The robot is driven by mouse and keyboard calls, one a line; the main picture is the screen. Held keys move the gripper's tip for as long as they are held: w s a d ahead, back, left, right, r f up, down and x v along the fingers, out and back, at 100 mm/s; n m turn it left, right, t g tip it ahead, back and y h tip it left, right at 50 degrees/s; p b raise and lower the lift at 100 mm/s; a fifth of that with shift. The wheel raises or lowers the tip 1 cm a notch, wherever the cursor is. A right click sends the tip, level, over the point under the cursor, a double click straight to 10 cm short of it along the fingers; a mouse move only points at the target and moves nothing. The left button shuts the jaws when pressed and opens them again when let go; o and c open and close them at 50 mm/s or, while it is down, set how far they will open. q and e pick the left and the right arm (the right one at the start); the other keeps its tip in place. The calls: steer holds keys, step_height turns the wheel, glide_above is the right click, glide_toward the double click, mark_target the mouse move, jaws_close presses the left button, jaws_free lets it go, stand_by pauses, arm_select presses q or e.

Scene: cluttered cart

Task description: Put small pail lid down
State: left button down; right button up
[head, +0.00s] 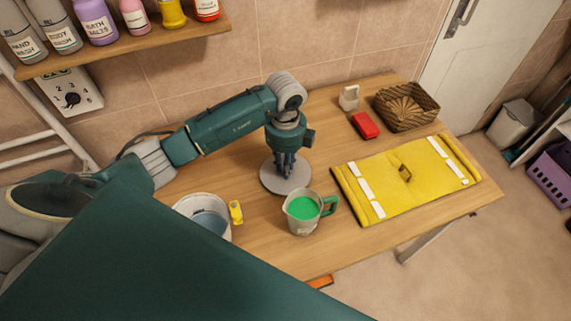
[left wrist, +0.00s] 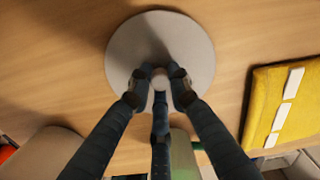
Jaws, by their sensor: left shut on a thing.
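The small pail lid (head: 270,180) is a pale grey disc with a knob in the middle, at or just above the wooden table top. I cannot tell whether it touches the wood. My left gripper (head: 285,170) points down over it with its fingers shut around the knob. In the left wrist view the lid (left wrist: 190,40) appears as a round disc, with the gripper (left wrist: 160,85) closed on its knob. A white pail (head: 184,207), open at the top, stands at the front left of the table, partly hidden by my body. My right gripper does not show.
A measuring jug (head: 300,222) with green contents stands in front of the lid. A yellow item (head: 236,212) is at the pail's rim. A yellow folded mat (head: 400,185), red block (head: 365,125) and wicker basket (head: 425,120) lie to the right. A bottle shelf (head: 140,43) is upper left.

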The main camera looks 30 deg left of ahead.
arm_select(q)
steer(key=shift+f, duration=0.2)
steer(key=c, duration=1.6)
jaws_free()
steer(key=shift+r, duration=0.15)
steer(key=shift+r, duration=0.25)
step_height(320, 180, up, 12)
steer(key=shift+f+b, duration=0.15)
steer(key=shift+b, duration=0.85)
